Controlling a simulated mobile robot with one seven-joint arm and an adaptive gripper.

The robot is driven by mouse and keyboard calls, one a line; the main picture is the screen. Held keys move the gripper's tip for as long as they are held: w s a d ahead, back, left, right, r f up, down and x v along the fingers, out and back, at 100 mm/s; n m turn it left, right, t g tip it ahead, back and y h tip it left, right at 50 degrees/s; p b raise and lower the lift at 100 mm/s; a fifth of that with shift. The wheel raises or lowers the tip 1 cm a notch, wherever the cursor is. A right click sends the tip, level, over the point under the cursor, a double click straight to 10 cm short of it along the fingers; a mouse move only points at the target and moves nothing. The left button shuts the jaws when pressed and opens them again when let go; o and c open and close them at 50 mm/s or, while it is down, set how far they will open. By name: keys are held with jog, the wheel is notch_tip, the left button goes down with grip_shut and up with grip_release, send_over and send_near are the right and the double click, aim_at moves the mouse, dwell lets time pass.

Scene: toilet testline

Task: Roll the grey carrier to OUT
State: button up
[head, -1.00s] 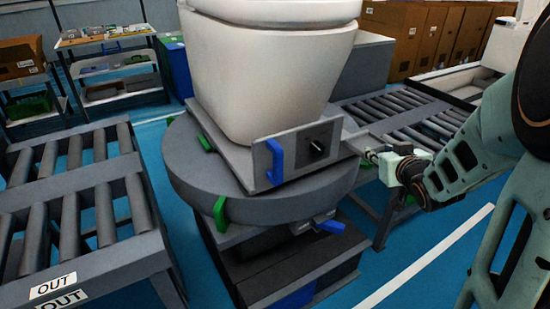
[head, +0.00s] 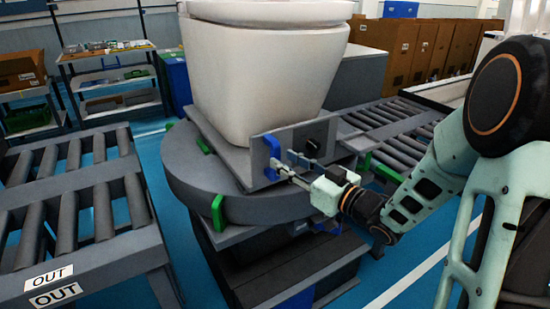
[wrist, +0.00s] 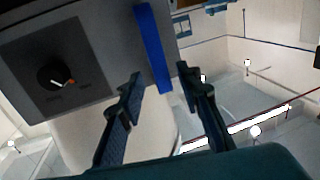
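The grey carrier (head: 228,163) sits on a round grey turntable (head: 190,180) and bears a white toilet (head: 260,80). Its upright front plate has a blue handle (head: 271,156) and a black knob (head: 311,148). My gripper (head: 288,169) is right at the handle, coming from the right. In the wrist view the fingers (wrist: 158,84) are apart, with the blue handle (wrist: 153,48) between their tips in the picture. I cannot tell whether they touch it. The OUT roller conveyor (head: 95,262) stands at the left, with two OUT labels.
Another roller conveyor (head: 400,122) runs off at the back right. Green stops (head: 217,213) stand on the turntable rim. A shelf rack (head: 112,75) and brown boxes (head: 415,48) are behind. Blue floor shows between the OUT conveyor and the turntable base.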

aim_at(278, 157)
jog(key=shift+x, duration=2.35)
grip_shut()
